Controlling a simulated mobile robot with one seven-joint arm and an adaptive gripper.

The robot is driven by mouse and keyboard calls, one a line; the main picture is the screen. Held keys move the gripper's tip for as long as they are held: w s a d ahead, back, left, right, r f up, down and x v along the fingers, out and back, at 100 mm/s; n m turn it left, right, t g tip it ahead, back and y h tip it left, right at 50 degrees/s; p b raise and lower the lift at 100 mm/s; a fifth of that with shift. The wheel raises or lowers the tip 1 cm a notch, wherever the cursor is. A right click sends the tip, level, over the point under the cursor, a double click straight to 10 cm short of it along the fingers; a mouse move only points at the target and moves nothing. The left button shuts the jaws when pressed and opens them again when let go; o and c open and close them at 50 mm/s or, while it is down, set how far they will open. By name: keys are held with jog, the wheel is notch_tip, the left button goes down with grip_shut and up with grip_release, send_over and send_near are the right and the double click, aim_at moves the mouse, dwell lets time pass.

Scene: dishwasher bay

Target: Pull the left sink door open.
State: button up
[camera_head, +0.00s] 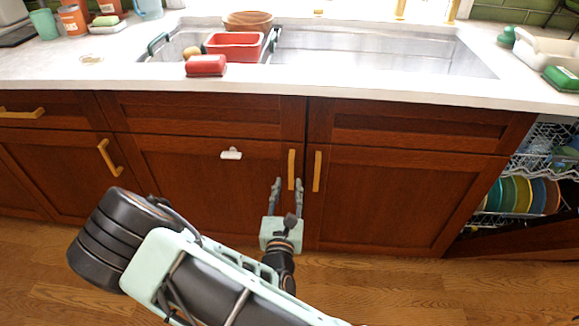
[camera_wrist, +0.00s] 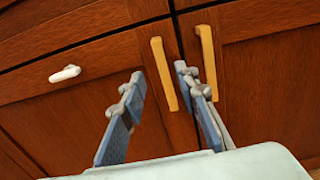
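The left sink door (camera_head: 205,190) is a dark red-brown wood panel and looks shut. Its upright brass-coloured handle (camera_head: 291,164) is near the door's right edge. My gripper (camera_head: 288,185) is open, with its two fingers pointing at this handle from below. In the wrist view, the left handle (camera_wrist: 164,74) shows between the fingertips of my gripper (camera_wrist: 159,76). I cannot tell whether the fingertips reach around it. The right finger is in the narrow gap between the two handles.
The right door (camera_head: 390,200) has a matching handle (camera_head: 317,171) close by. A white hook (camera_head: 231,153) is on the left door. The open dishwasher with racked plates (camera_head: 525,192) is at far right. The counter (camera_head: 330,80) with the sink overhangs the doors. Wooden floor is clear.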

aim_at(291, 167)
jog(key=w+b, duration=0.1)
jog(key=w, duration=0.3)
jog(key=w+b, duration=0.1)
jog(key=w, duration=0.4)
jog(key=shift+d, duration=0.2)
jog(key=shift+c, duration=0.6)
grip_shut()
